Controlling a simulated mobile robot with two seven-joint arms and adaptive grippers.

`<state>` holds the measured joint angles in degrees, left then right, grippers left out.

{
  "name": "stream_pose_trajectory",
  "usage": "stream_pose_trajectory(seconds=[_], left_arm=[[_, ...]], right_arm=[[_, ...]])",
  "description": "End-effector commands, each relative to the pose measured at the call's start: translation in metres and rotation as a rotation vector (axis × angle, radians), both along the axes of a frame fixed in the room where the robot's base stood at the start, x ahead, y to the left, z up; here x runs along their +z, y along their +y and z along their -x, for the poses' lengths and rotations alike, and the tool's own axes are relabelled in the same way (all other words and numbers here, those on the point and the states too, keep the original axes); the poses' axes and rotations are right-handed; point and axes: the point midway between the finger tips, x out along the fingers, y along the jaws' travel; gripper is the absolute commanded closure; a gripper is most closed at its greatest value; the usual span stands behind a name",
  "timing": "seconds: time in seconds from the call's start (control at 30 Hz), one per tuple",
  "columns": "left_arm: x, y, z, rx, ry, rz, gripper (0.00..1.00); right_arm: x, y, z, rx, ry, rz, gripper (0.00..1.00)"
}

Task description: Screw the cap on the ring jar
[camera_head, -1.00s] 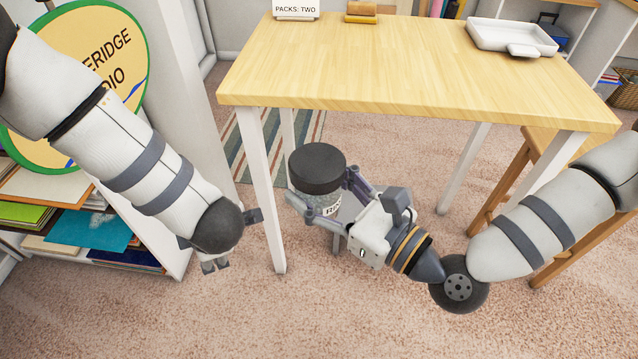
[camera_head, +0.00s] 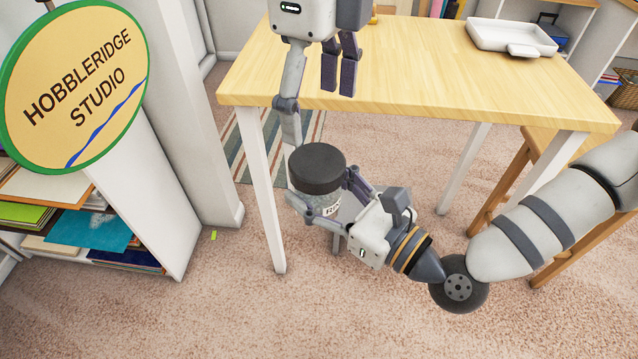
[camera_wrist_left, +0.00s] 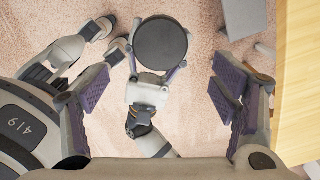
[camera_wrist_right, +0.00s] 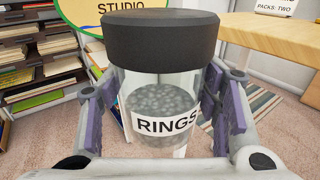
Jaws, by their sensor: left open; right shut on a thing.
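The ring jar (camera_head: 330,205) is clear with a "RINGS" label and small grey rings inside; its label reads clearly in the right wrist view (camera_wrist_right: 160,102). The black cap (camera_head: 317,167) sits on the jar's mouth, upright; I cannot tell how tight it is. My right gripper (camera_wrist_right: 160,110) is shut around the jar's body and holds it upright in front of the table. My left gripper (camera_head: 318,102) is open and empty, pointing down above the jar. In the left wrist view the cap (camera_wrist_left: 161,44) lies below the open fingers, apart from them, towards the picture's top.
The wooden table (camera_head: 430,70) stands just behind the jar, its front edge close to my left gripper. A white tray (camera_head: 511,38) lies on it at the right. A shelf unit with paper sheets (camera_head: 60,225) and a round studio sign (camera_head: 75,85) stand at left.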

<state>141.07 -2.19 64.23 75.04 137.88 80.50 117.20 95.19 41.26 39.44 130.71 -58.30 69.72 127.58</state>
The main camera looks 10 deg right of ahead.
Motion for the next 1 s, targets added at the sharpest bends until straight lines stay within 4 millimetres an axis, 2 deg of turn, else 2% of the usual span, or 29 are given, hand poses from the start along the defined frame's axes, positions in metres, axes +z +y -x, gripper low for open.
stream_pose_trajectory(seconds=[0.3, 0.7, 0.83, 1.0], left_arm=[[-0.005, 0.001, 0.000, -0.002, -0.001, -0.003, 0.20], [-0.067, 0.001, -0.001, -0.002, 0.000, -0.004, 0.20], [-0.078, 0.001, -0.001, -0.003, -0.002, -0.003, 0.20], [-0.081, 0.001, -0.001, -0.002, -0.004, -0.002, 0.20]], right_arm=[[0.001, 0.000, 0.000, 0.000, -0.002, -0.001, 1.00], [0.001, 0.000, 0.000, 0.000, -0.002, -0.001, 1.00], [0.001, 0.000, 0.000, 0.000, -0.003, -0.001, 1.00], [0.001, 0.000, 0.000, 0.000, -0.003, -0.001, 1.00]])
